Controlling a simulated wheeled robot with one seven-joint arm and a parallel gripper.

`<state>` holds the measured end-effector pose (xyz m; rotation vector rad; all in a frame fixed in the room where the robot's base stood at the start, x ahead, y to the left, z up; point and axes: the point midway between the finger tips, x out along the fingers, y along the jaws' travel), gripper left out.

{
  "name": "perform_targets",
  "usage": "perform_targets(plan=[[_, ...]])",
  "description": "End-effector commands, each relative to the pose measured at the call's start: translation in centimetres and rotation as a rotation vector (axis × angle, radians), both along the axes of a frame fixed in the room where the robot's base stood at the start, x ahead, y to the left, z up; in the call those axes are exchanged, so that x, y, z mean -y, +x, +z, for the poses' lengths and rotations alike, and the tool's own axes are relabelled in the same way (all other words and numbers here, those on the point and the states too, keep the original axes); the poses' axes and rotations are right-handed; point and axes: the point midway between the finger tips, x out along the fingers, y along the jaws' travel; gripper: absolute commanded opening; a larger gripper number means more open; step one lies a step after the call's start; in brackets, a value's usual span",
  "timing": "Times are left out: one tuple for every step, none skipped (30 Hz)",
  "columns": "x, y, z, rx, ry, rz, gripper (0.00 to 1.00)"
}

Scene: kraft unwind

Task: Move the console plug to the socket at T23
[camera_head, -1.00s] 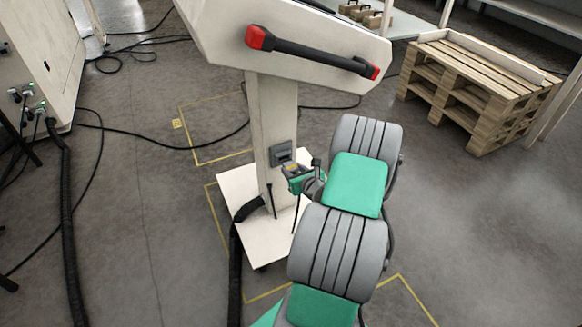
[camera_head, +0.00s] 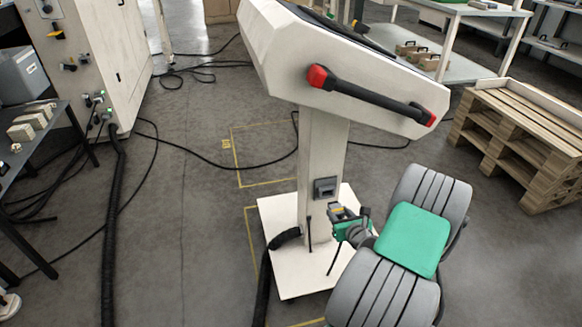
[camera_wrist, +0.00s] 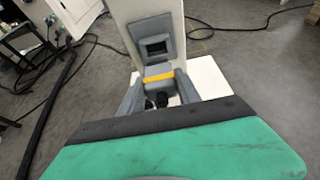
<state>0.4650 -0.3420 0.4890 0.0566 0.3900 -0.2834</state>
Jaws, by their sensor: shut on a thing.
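The console (camera_head: 345,75) is a white slanted box with a red-and-black handle on a column. A grey socket (camera_head: 325,187) on its column shows a dark opening, also in the wrist view (camera_wrist: 155,47). My gripper (camera_head: 340,212) is shut on the grey plug with a yellow band (camera_wrist: 158,77), just in front of and below that socket. The plug looks apart from the socket. In the wrist view my grey fingers flank the plug, with dark parts below it. No T23 label is readable.
A pale cabinet (camera_head: 100,50) with several connectors (camera_head: 97,98) stands at left, beside a dark table (camera_head: 50,135). Black hoses and cables cross the floor. Yellow lines and a small yellow tag (camera_head: 227,144) mark the floor. Wooden pallets (camera_head: 525,140) stand at right. The left-middle floor is fairly open.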

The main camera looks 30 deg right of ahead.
Motion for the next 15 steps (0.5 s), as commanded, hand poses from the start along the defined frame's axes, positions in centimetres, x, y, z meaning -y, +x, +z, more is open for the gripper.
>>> perform_targets(plan=[[-0.3,0.0,-0.1,0.000,0.000,0.006,0.00],[-0.6,0.0,-0.3,-0.001,0.001,0.015,0.00],[-1.2,0.1,-0.6,0.001,0.003,0.032,0.00],[-1.9,0.0,-0.9,-0.001,0.004,0.048,0.00],[-2.7,-0.1,-1.3,-0.001,0.005,0.063,0.00],[-4.0,-0.4,-1.8,-0.002,0.007,0.081,0.00],[-5.0,-0.6,-2.2,-0.001,0.009,0.096,0.00],[-6.2,-0.8,-2.6,-0.001,0.009,0.111,0.00],[-7.8,-1.2,-2.8,-0.002,0.008,0.135,0.00],[-9.0,-1.5,-2.5,0.001,0.007,0.154,0.00],[-10.2,-1.7,-2.0,0.002,0.002,0.178,0.00],[-11.7,-1.5,-1.0,0.003,-0.004,0.213,0.00],[-12.9,-1.4,-0.2,0.004,-0.005,0.242,0.00],[-14.1,-1.1,0.6,0.004,-0.007,0.272,0.00],[-15.7,-0.8,1.6,0.004,-0.008,0.312,0.00]])
